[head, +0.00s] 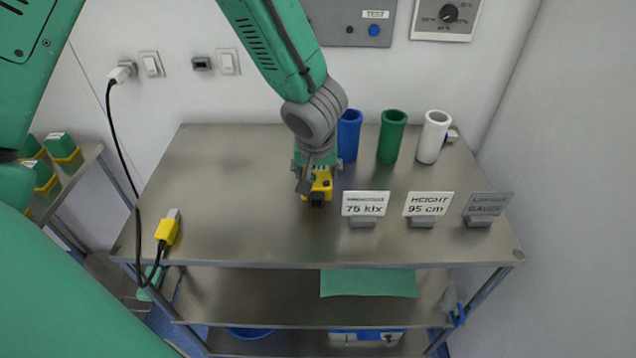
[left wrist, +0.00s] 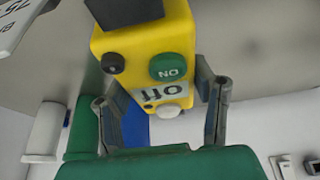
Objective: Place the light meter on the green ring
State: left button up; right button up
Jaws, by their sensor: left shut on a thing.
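A yellow light meter (head: 318,190) with a black end is held in my left gripper (head: 316,176) over the middle of the steel table. In the left wrist view the meter (left wrist: 148,62) has a green ON button, a dark knob and an upside-down label, and the fingers close on its sides. Whether it touches the tabletop is unclear. A green hollow tube (head: 391,137) with a round rim stands at the back, right of the gripper. I see no separate flat green ring; one could be hidden under the meter or arm. My right gripper is not in view.
A blue tube (head: 349,135) and a white tube (head: 433,137) flank the green one. Signs reading 75 klx (head: 365,205), HEIGHT 95 cm (head: 428,206) and a grey sign (head: 487,206) stand at right. A yellow cabled connector (head: 167,231) lies at front left. The left tabletop is mostly clear.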

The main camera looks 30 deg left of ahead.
aim_at(318, 184)
pick_arm(q)
jog(key=f, duration=0.3)
jog(key=shift+d+f, duration=0.35)
jog(key=shift+a, duration=0.2)
jog(key=shift+a+f, duration=0.15)
jog(key=o, duration=1.4)
jog(key=shift+o, duration=0.2)
jog(key=shift+d, duration=0.2)
